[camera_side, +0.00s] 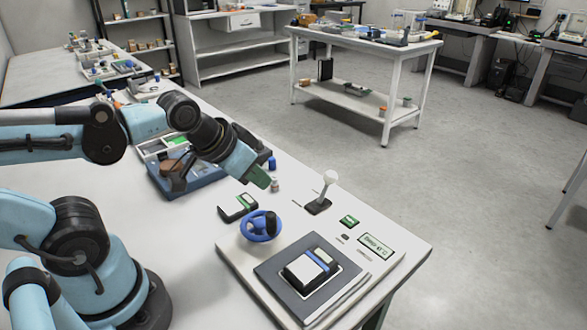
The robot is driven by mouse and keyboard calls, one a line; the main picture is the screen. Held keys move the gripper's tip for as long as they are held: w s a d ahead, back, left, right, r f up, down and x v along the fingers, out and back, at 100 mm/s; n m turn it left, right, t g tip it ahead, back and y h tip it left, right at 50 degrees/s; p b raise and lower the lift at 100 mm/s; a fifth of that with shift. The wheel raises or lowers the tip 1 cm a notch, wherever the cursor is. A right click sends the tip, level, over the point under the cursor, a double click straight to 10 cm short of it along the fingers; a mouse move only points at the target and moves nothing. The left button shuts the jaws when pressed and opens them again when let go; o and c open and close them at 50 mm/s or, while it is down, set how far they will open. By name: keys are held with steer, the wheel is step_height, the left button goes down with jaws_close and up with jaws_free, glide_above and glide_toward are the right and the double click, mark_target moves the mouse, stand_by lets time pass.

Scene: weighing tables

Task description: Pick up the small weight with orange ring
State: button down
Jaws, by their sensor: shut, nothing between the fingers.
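My gripper (261,179) has a green tip and points down and to the right over the white table, close to its back edge. It looks shut, with nothing seen in it. A small greyish-pink cylinder (275,186) stands upright just right of the tip; I cannot tell whether they touch. It may be the small weight, but it is too small to make out an orange ring. A small blue cylinder (271,163) stands just behind it.
Another table (362,46) stands behind, across open floor.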

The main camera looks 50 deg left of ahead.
stand_by(0.3)
steer(key=c, duration=0.9)
jaws_free()
steer(key=shift+w+r, duration=0.1)
steer(key=m+g, duration=0.3)
steer(key=g, duration=0.4)
glide_above(275, 177)
step_height(275, 177, down, 2)
steer(key=f, duration=0.6)
steer(key=shift+s+a+f, duration=0.25)
steer(key=shift+s+a, duration=0.15)
steer(key=shift+w+d+f, duration=0.1)
steer(key=shift+d+f, duration=0.05)
steer(key=shift+f, duration=0.75)
steer(key=shift+w+d+f, duration=0.1)
steer(key=shift+d+f, duration=0.05)
steer(key=shift+f, duration=0.7)
steer(key=shift+w+d+f, duration=0.1)
steer(key=shift+d+f, duration=0.05)
steer(key=shift+f, duration=0.75)
